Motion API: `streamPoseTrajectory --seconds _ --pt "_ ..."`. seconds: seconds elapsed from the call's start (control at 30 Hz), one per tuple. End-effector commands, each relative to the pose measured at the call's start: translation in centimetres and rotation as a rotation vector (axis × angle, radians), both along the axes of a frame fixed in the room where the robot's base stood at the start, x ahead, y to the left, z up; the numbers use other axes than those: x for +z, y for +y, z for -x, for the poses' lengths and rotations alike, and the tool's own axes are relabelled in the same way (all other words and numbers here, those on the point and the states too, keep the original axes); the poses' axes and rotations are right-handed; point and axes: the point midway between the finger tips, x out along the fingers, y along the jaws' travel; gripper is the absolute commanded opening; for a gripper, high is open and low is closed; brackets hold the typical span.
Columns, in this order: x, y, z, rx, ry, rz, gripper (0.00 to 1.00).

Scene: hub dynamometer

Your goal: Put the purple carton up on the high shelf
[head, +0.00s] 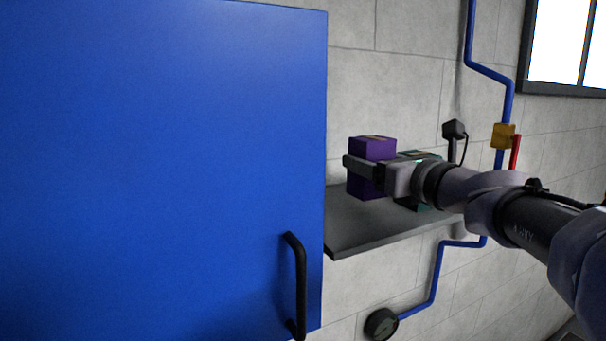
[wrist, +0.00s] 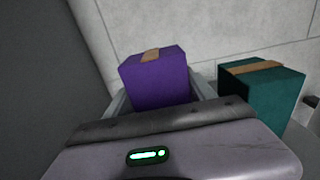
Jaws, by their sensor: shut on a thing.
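The purple carton (head: 373,149) has a tan strip of tape on top and is upright in my gripper (head: 366,172). My gripper is shut on it, with fingers on both sides. The carton is over the left part of the grey shelf (head: 375,226) on the wall. I cannot tell whether its base touches the shelf. In the wrist view the purple carton (wrist: 157,80) is between the fingers, and its lower part is hidden by the gripper body.
A teal carton (wrist: 262,92) with tan tape stands to the right of the purple one. A large blue door (head: 160,170) with a black handle (head: 299,285) fills the left. Blue pipe (head: 437,275), a yellow box (head: 503,136) and a red lever (head: 515,152) are on the wall.

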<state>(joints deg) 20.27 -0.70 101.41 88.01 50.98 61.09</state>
Motion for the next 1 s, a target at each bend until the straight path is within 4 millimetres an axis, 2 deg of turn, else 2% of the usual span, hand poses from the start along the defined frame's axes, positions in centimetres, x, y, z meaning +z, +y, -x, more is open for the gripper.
streamPoseTrajectory --seconds 0.1,0.2,0.27,0.43,0.6,0.63,0.7,0.73,1.0 --pt "-0.4 0.0 -1.3 0.0 0.0 0.0 0.09" --pt "-3.5 0.0 -1.1 0.0 0.0 -0.001 0.09" --pt "-4.2 0.0 -1.1 0.0 -0.001 0.0 0.09" --pt "-3.6 0.0 -1.1 0.0 -0.001 0.001 0.09" --pt "-4.1 0.0 -1.1 0.0 -0.001 0.001 0.09" --pt "-4.1 0.0 -1.1 0.0 0.0 0.001 0.67" --pt "-4.0 0.0 -1.1 0.0 0.0 0.001 0.81" --pt "-4.0 0.0 -1.1 0.0 0.0 0.0 0.85" --pt "-3.9 0.0 -1.0 0.0 0.0 0.0 0.85"
